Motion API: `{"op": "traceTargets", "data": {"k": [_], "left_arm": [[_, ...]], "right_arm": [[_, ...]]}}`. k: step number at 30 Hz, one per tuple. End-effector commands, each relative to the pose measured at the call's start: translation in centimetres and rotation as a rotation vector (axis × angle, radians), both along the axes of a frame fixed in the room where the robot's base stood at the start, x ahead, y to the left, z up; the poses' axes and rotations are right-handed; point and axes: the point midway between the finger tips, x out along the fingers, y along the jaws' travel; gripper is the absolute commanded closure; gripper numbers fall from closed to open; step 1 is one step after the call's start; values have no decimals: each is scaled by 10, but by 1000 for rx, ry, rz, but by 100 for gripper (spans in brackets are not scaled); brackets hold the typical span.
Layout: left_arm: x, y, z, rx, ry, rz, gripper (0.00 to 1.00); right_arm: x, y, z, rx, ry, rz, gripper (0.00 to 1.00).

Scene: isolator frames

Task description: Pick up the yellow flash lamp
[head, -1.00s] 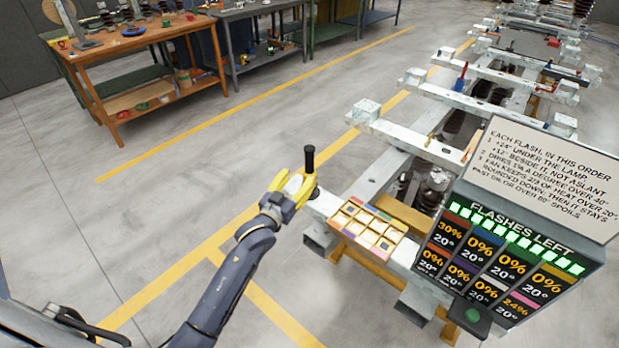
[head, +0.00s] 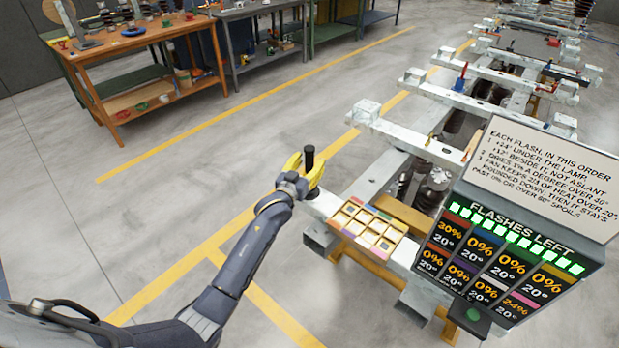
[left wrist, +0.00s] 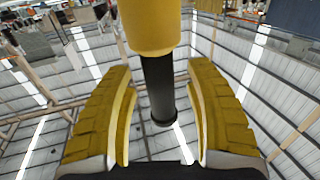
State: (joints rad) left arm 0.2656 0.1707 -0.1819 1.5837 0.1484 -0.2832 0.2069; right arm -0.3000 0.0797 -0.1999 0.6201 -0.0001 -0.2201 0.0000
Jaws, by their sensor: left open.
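The flash lamp shows its black upright handle (head: 310,157) in the head view, above the near left end of the pale frame. In the left wrist view its yellow body (left wrist: 150,25) comes in from the top edge, with the black handle (left wrist: 158,90) extending from it. My left gripper (head: 304,172) is at the lamp, with its yellow fingers on both sides of the handle. In the left wrist view the left gripper (left wrist: 162,72) is open, with gaps beside the handle. In the head view the fingers hide the lamp's lower part. My right gripper is not in view.
A tray of coloured-edged squares (head: 367,228) lies on the frame just right of the gripper. A display box (head: 500,265) with percentages and a sign (head: 550,170) stands farther right. Workbenches (head: 140,50) stand at the back left. The floor between is clear.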

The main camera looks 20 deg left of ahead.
Motion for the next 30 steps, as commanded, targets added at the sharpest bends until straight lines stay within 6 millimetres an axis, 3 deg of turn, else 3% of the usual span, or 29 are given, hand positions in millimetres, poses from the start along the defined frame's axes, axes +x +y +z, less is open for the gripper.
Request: {"op": "traceTargets", "data": {"k": [9,23,30], "left_arm": [[2,0,0,0,1,0,46],[2,0,0,0,0,0,99],[3,0,4,-2,-8,0,100]], "right_arm": [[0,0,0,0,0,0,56],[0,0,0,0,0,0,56],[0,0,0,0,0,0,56]]}}
